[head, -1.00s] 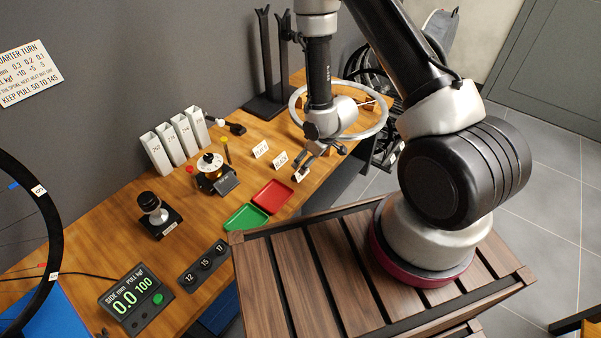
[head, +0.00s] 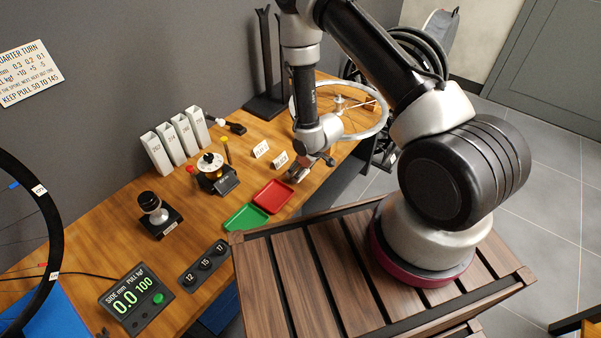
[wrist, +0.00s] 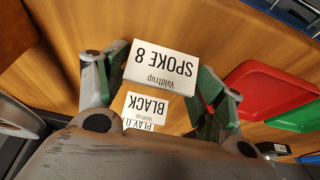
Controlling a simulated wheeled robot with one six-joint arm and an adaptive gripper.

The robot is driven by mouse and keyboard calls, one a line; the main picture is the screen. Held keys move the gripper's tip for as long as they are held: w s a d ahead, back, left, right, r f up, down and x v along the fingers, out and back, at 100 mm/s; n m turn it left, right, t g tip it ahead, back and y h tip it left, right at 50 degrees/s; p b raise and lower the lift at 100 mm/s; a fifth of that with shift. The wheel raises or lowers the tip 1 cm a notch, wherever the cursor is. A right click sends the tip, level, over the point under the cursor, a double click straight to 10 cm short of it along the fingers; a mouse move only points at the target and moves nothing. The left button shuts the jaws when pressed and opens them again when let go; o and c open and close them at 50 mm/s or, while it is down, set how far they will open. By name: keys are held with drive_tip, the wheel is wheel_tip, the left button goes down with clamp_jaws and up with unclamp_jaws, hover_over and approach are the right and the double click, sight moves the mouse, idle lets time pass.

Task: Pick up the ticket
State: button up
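A white ticket lettered "Valdtrup SPOKE 8" (wrist: 163,66) is between the fingers of my gripper (wrist: 160,75) in the wrist view, upside down in the picture. The two green-padded fingers are spread wide, one beside each side edge of the ticket. I cannot tell whether the pads touch it. In the head view my gripper (head: 308,168) is low over the bench, right of the red tray, and largely hides this ticket. A ticket lettered "BLACK" (wrist: 147,106) and a partly hidden "PLAY" ticket (wrist: 138,124) stand farther off; both also show in the head view.
The red tray (head: 272,196) and green tray (head: 246,217) lie near the bench's front edge, close to my gripper. A spoked wheel (head: 378,125) lies behind my gripper at the right. A dial device (head: 211,165) and several white bins stand to the left.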

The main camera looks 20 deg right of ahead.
drive_tip(key=shift+c, duration=0.8)
